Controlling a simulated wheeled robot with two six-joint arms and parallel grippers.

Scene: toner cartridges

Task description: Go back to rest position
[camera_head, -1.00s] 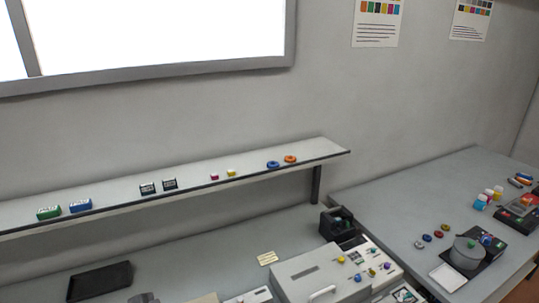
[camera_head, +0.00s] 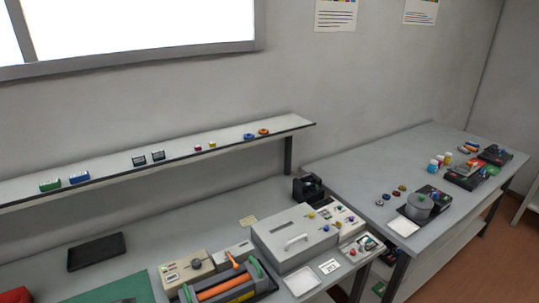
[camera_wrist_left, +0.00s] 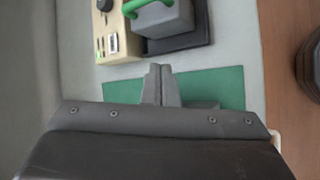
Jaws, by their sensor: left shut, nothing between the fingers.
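My left gripper (camera_wrist_left: 160,84) shows in the left wrist view with its two fingers together and nothing between them. It is over a green mat (camera_wrist_left: 222,86), apart from the grey device with a green handle (camera_wrist_left: 165,16) above it in the picture. Neither gripper can be made out in the head view. The green mat (camera_head: 115,289) shows at the bottom left of the head view, beside the grey device with an orange roller (camera_head: 228,286).
A black tray (camera_head: 96,252) lies on the left of the bench. A large grey machine (camera_head: 293,240) stands mid-bench. A shelf (camera_head: 110,172) runs behind with small coloured parts. A second table (camera_head: 350,168) stands at the right. A red object (camera_head: 15,295) shows at the lower left corner.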

